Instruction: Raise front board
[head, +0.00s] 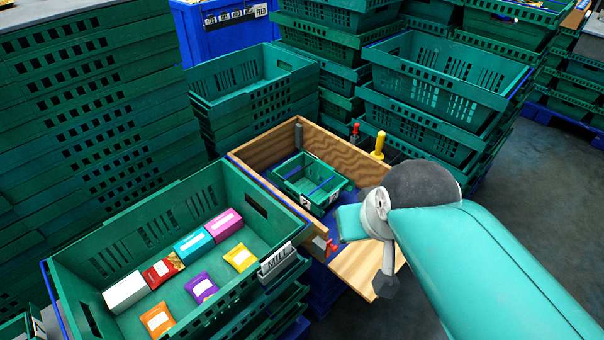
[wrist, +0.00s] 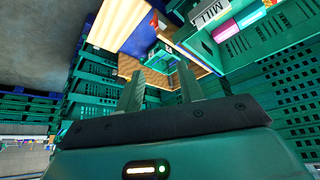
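A wooden box (head: 262,143) stands open at the middle of the head view. Its front board (head: 362,270) is a light wood panel at the near side, low and leaning outward, partly covered by my arm. Light wood also shows beyond my fingers in the wrist view (wrist: 106,24), though I cannot tell which board that is. My gripper (wrist: 160,86) is open and empty, with its two fingers apart. In the head view my arm reaches over the box's right front part, and the fingertips cannot be made out.
A small green crate (head: 292,184) stands inside the wooden box. A large green crate (head: 128,268) with several food packs is at left. A red handle (head: 355,130) and yellow handle (head: 378,146) stand behind. Stacked green crates (head: 436,84) crowd the back.

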